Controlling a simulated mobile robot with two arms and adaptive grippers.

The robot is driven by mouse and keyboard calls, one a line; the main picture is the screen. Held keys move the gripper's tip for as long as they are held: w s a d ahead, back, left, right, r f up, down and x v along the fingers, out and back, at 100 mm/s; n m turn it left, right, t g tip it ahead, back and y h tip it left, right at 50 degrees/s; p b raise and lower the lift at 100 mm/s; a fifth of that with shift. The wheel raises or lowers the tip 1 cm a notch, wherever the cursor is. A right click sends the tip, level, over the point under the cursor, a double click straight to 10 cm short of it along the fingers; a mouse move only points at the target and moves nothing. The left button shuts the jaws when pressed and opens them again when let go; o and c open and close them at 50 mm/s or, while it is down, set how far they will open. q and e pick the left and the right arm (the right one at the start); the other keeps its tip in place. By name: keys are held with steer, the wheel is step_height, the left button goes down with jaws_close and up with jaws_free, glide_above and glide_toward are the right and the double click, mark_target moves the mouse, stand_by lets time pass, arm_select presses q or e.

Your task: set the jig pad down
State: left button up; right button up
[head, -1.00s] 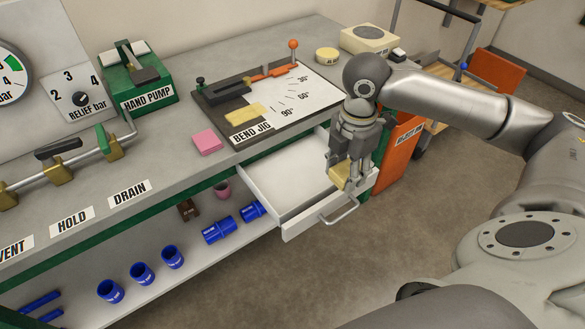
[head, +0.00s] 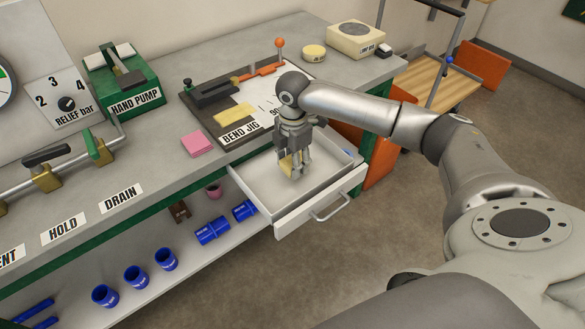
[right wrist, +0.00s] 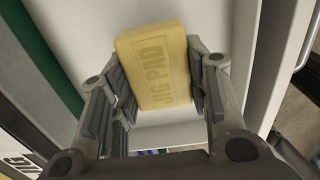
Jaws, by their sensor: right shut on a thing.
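My left gripper is not in view.
The bend jig (head: 212,98) with a yellow piece (head: 234,114) lies on the bench behind the drawer. A pink pad stack (head: 196,144) is left of it. Blue couplings (head: 212,230) lie on the shelf below. The drawer handle (head: 330,208) sticks out in front.

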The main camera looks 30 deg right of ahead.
steer(key=shift+w+f, duration=0.1)
steer(key=shift+f, duration=1.55)
steer(key=shift+f, duration=0.1)
steer(key=o, duration=0.9)
step_height(320, 180, up, 12)
steer(key=shift+r, duration=0.15)
